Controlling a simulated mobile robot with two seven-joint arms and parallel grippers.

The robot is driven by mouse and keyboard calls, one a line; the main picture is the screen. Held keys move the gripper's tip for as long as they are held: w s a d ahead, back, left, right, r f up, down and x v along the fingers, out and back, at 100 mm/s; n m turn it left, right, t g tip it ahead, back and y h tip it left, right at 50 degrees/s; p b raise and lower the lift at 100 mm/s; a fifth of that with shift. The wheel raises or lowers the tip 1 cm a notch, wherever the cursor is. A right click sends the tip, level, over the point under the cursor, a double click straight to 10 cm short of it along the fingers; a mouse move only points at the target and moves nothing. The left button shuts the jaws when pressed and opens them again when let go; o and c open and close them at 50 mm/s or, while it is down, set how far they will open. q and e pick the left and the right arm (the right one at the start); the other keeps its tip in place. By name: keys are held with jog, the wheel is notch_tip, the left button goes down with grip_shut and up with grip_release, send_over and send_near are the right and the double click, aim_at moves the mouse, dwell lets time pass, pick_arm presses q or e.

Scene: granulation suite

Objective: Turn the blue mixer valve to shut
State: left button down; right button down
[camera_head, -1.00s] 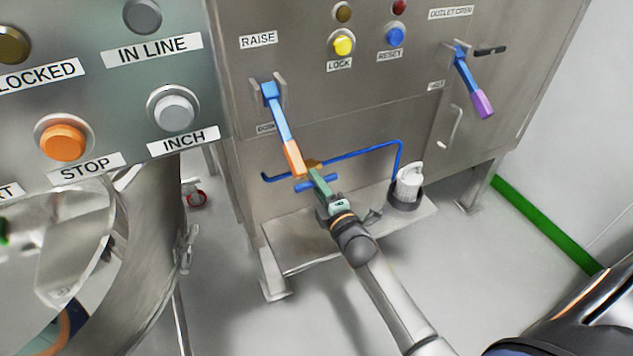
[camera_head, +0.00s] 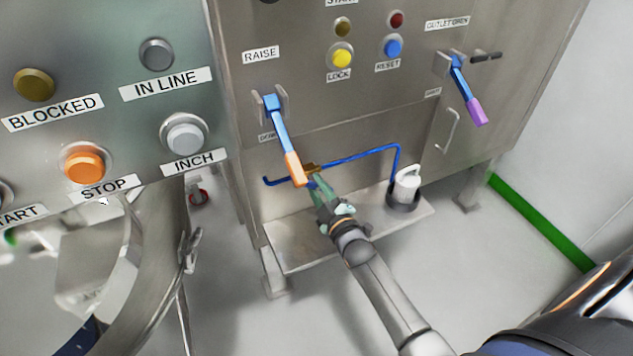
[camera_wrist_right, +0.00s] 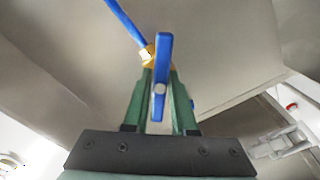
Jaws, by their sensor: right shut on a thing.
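The blue mixer valve's handle (camera_wrist_right: 163,75) is a flat blue lever on a brass valve body (camera_wrist_right: 147,54), which sits on a blue pipe (camera_wrist_right: 126,20). My right gripper (camera_head: 316,188) is at this valve, below the orange-tipped lever. In the right wrist view its green fingers (camera_wrist_right: 160,95) are on either side of the handle and shut on it. The handle runs lengthwise between the fingers, at an angle to the pipe. In the head view the gripper hides most of the handle; the brass body (camera_head: 310,169) shows just above it. My left gripper is not in view.
A blue lever with an orange end (camera_head: 292,165) hangs just above the valve. A blue lever with a purple end (camera_head: 477,110) is at the right. A white container (camera_head: 407,185) stands on the low shelf (camera_head: 300,257). A button panel (camera_head: 120,125) fills the upper left.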

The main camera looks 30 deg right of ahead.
jog(key=m+p, duration=0.2)
jog(key=m, duration=0.3)
jog(key=shift+r, duration=0.15)
jog(key=m, duration=0.2)
jog(key=shift+m, duration=0.4)
jog(key=shift+m+p, duration=0.45)
jog(key=shift+m, duration=0.45)
jog(key=c, duration=0.7)
grip_release()
